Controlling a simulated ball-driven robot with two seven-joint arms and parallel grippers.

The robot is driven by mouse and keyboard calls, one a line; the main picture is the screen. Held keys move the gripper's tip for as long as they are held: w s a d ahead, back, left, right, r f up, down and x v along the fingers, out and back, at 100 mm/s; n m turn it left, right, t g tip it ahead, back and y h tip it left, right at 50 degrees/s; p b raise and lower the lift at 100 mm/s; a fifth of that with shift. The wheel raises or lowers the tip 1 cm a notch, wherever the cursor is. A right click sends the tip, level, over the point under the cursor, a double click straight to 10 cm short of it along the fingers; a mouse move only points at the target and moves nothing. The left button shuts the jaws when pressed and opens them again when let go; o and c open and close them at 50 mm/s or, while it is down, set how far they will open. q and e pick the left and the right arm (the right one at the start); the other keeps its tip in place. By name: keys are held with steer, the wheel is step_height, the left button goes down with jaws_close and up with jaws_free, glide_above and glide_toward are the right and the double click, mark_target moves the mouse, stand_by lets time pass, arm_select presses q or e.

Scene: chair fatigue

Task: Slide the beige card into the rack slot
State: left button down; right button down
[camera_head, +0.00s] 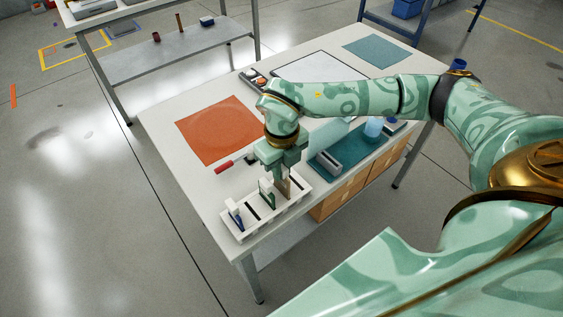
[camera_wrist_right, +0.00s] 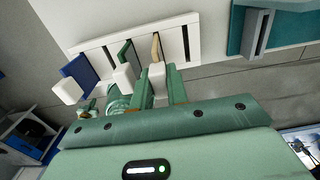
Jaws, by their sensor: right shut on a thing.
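The beige card (camera_head: 283,188) is held by my right gripper (camera_head: 281,173) above the right part of the white rack (camera_head: 241,235). In the right wrist view, the white grip of the beige card (camera_wrist_right: 157,77) sits between my two green fingers. Its beige edge (camera_wrist_right: 155,46) lines up with a slot of the rack (camera_wrist_right: 194,38); I cannot tell how deep it is. A green card (camera_head: 268,195) and a blue card (camera_head: 236,216) stand in other slots to its left. My left gripper is not in view.
A red-handled tool (camera_head: 225,167) lies behind the rack, near an orange mat (camera_head: 212,130). An empty slot (camera_wrist_right: 186,43) lies right of the beige card.

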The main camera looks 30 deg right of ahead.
steer(key=shift+f+b, duration=0.4)
steer(key=shift+f, duration=0.45)
steer(key=c, duration=1.3)
jaws_free()
step_height(320, 180, up, 16)
steer(key=p, duration=0.2)
steer(key=shift+r, duration=0.15)
steer(key=shift+a, duration=0.1)
